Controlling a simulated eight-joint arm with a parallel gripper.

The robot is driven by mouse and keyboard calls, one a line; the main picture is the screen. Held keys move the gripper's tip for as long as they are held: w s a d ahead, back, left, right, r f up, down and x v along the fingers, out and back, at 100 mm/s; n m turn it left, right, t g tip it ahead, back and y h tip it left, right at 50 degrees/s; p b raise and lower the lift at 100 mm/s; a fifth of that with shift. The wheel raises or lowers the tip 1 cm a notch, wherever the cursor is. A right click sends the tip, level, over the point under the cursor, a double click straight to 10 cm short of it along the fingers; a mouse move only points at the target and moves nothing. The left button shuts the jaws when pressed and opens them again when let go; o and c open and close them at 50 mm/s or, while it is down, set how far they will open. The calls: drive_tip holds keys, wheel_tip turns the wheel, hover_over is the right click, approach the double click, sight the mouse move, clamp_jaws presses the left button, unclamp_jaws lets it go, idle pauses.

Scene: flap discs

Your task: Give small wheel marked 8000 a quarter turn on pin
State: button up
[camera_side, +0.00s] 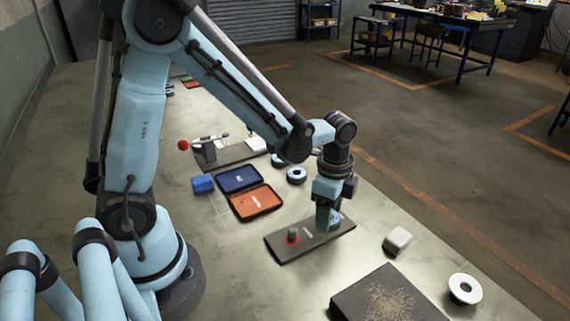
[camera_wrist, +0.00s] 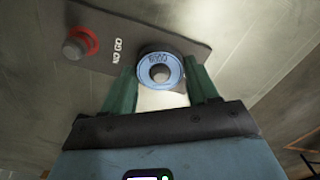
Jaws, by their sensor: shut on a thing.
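In the side view my gripper (camera_side: 328,222) stands over the right end of the plate (camera_side: 283,254), and the wheel (camera_side: 336,217) shows only partly behind the fingers. A second pin (camera_wrist: 73,50) with a red ring at its base stands by the words NO GO.
An orange tray (camera_side: 257,201), a blue tray (camera_side: 239,179) and a blue block (camera_side: 202,184) lie left of the plate. Loose discs (camera_side: 296,174) lie behind it. A white block (camera_side: 397,240), a dark gritty slab (camera_side: 350,305) and a white wheel (camera_side: 477,291) lie on the right.

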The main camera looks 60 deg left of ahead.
drive_tip(key=m, duration=0.6)
drive_tip(key=o, duration=1)
drive_tip(key=shift+o, duration=0.2)
drive_tip(key=shift+r, duration=3.45)
